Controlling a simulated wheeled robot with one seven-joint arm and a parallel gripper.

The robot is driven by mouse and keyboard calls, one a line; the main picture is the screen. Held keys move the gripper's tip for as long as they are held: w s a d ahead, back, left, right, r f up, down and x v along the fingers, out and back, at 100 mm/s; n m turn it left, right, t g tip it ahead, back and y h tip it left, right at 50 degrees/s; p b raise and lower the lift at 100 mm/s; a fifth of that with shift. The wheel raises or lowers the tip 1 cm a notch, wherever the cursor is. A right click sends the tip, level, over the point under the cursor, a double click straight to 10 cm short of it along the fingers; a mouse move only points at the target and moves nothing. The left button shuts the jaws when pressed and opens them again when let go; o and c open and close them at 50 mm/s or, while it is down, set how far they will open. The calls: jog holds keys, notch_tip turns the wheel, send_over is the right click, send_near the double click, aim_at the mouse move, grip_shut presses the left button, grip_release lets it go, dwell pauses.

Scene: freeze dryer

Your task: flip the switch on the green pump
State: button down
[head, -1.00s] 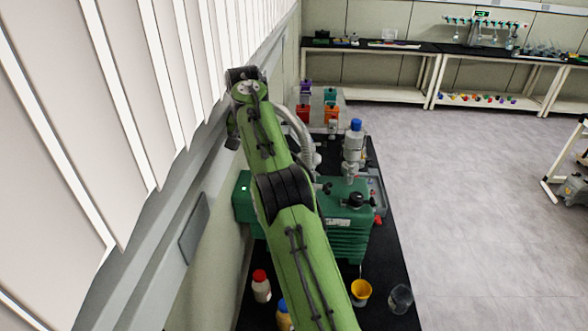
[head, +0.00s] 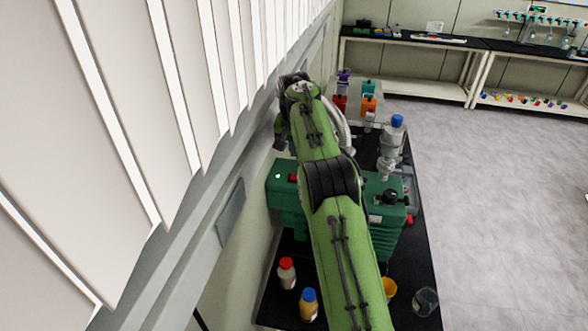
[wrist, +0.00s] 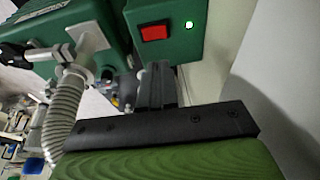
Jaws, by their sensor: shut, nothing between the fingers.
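The green pump (head: 284,198) stands on the black bench top, its middle partly hidden by my arm in the head view. A red rocker switch (head: 294,177) sits on its box-like left part, beside a small lit green lamp. The wrist view shows the red switch (wrist: 155,33) and the lamp (wrist: 189,25) up close. My gripper (wrist: 156,75) is shut and empty. In the wrist view its black fingers appear just below the switch, with no clear contact; how far they are from the pump face is hard to judge.
A ribbed grey hose (wrist: 62,115) runs left of the gripper. A pale wall (wrist: 270,70) is close on the right in the wrist view. Bottles with red (head: 287,273) and blue caps (head: 308,305), a yellow cup (head: 389,289) and a glass beaker (head: 425,301) stand near the pump.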

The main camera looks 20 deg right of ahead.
aim_at(294, 176)
jog(key=x, duration=0.3)
jog(key=b+x, duration=0.1)
jog(key=x, duration=0.3)
jog(key=shift+s+a+f, duration=0.1)
jog(key=shift+a+f, duration=0.05)
jog(key=shift+f, duration=0.2)
jog(key=shift+a+f+b, duration=0.15)
jog(key=shift+f+b, duration=0.15)
jog(key=shift+f, duration=0.3)
